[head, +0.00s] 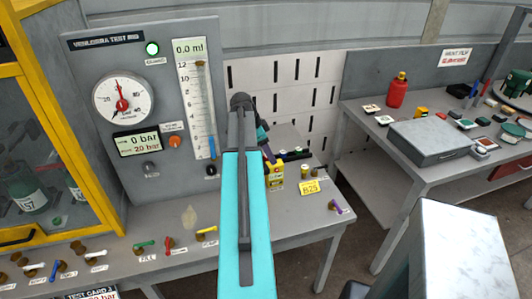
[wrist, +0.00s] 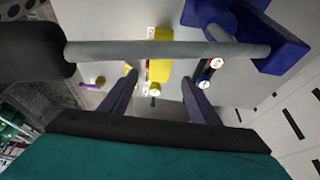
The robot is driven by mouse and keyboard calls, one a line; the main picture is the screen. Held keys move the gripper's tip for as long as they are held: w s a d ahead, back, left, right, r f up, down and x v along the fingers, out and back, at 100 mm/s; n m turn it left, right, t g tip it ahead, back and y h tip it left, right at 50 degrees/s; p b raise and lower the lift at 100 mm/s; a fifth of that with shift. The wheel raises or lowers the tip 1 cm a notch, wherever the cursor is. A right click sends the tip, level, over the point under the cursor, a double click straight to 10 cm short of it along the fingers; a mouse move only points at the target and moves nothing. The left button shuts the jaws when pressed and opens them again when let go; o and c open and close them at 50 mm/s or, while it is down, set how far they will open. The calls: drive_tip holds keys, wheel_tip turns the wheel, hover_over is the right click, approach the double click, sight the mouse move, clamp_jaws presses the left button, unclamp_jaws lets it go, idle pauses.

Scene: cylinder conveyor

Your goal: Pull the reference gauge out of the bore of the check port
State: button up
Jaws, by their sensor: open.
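A yellow block (head: 275,177) stands on the bench just beyond the end of my arm; it also shows in the wrist view (wrist: 160,48). A small round yellow piece with a pale end (wrist: 155,89) lies at its near end. I cannot tell for sure whether these are the check port and the reference gauge. My gripper (wrist: 160,76) is open, with its two purple fingers apart on either side of the yellow piece and nothing visibly held. In the head view my arm mostly hides the gripper.
Dark cylinders with white ends (wrist: 215,64) lie right of the fingers. A yellow B25 tag (head: 309,187) and a purple-handled valve (head: 336,207) are on the bench. The test rig (head: 145,100) stands left. A side table (head: 445,200) stands right.

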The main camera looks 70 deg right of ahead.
sight(277, 170)
drive_tip(key=shift+f, duration=0.1)
drive_tip(key=shift+p+x, duration=1.2)
drive_tip(key=shift+x, duration=2.4)
drive_tip(key=shift+c, duration=0.4)
